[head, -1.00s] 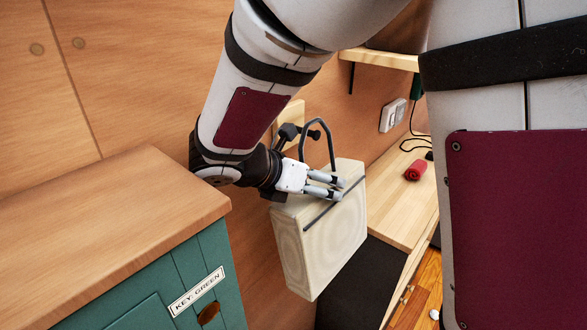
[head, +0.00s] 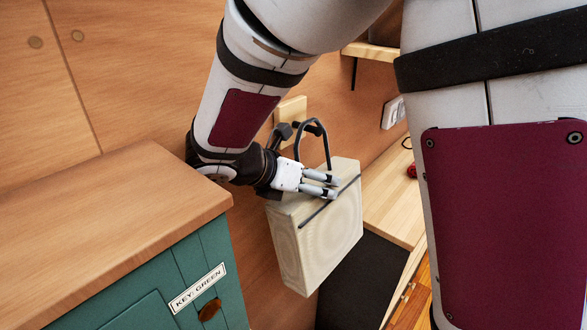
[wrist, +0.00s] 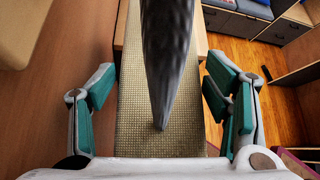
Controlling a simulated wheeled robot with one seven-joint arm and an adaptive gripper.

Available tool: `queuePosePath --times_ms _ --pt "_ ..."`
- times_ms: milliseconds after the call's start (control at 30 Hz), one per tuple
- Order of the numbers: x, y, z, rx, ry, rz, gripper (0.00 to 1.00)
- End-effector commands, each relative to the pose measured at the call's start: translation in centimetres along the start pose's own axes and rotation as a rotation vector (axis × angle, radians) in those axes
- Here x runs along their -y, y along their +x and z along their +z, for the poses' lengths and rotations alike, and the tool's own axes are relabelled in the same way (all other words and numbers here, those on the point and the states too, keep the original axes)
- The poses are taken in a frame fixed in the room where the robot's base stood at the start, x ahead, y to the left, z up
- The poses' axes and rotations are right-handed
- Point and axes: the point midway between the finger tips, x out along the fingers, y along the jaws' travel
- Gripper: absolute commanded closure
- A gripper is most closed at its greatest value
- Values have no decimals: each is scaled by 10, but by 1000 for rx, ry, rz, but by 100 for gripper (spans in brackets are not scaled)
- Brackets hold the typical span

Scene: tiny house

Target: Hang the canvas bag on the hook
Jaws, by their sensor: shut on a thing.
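The canvas bag (head: 318,240) is pale and boxy with a dark arched handle (head: 326,145), and hangs slightly tilted beside the wall. My gripper (head: 332,187) is shut on the upper part of the bag. In the wrist view the bag's woven top (wrist: 135,125) lies between the two fingers, with the dark handle rising close to the lens. The hook (head: 284,131) is dark, with knobbed ends, on a small wooden wall plate (head: 291,110). The handle's top overlaps one knob in the head view; I cannot tell whether they touch. My wrist hides part of the plate.
A green cabinet (head: 140,290) with a wooden top and a "KEY: GREEN" label stands at the left. A wooden bench (head: 395,195) lies right of the bag, with a dark panel (head: 355,280) below. A wall shelf (head: 370,50) and a white socket (head: 393,112) are behind.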

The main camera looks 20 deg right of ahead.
Motion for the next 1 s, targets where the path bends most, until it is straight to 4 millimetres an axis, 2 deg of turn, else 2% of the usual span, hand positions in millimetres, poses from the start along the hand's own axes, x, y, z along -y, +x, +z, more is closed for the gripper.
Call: queuePosePath --times_ms 133,167,233,267,667,1000 --pt "0 0 1 1 1 0 91" --pt "0 0 1 1 1 0 25" --pt "0 0 1 1 1 0 9" --pt "0 0 1 1 1 0 6" --pt "-1 -6 0 0 0 2 6" --pt "-2 -56 0 1 1 10 6"
